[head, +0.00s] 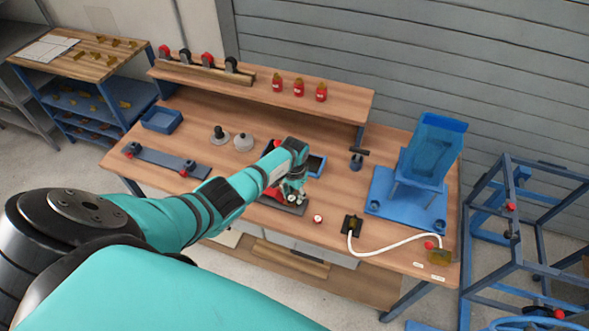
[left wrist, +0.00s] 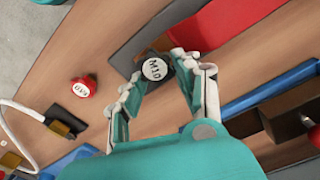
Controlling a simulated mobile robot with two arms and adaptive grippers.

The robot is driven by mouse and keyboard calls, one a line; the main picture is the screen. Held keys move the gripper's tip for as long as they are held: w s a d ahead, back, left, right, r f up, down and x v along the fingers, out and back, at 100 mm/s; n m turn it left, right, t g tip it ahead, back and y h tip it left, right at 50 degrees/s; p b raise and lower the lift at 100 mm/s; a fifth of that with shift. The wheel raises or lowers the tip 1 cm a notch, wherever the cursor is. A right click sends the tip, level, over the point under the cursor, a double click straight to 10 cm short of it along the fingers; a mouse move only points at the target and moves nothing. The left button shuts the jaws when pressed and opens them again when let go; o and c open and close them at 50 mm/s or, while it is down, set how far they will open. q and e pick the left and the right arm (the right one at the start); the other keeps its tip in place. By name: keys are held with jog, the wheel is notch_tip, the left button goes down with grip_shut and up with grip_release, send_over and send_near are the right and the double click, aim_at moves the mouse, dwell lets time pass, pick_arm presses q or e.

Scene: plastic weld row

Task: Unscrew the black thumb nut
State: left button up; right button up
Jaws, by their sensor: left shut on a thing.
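The black thumb nut (left wrist: 155,69), with a white round top marked M10, is between the fingertips of my left gripper (left wrist: 158,80) in the left wrist view. The fingers are shut on its sides. It stands at a dark plate (left wrist: 128,50) on the bench; what lies under the nut is hidden. In the head view my left gripper (head: 293,192) points down over this plate and hides the nut. A red knob (left wrist: 83,86) with a white marked top is apart from the gripper on bare wood. My right gripper is not in view.
The red knob (head: 318,219) stands just right of the plate. Further right are a black block (head: 352,225) with a white hose (head: 395,244) and a blue stand (head: 428,150). A raised shelf (head: 340,102) runs along the back.

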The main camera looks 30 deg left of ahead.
pick_arm(q)
jog(key=o, duration=1.1)
jog(key=m, duration=0.5)
jog(key=shift+s+f, duration=0.1)
jog(key=shift+s, duration=0.2)
jog(key=m, duration=0.3)
jog(key=shift+s+d+m+b, duration=0.2)
jog(key=shift+m+b, duration=0.1)
jog(key=shift+m, duration=0.1)
jog(key=m, duration=0.5)
jog(key=shift+s+d+f+b, duration=0.1)
jog(key=shift+s+d+b, duration=0.1)
jog(key=shift+b, duration=0.2)
jog(key=m, duration=0.3)
jog(key=shift+s+d, duration=0.15)
jog(key=shift+r, duration=0.2)
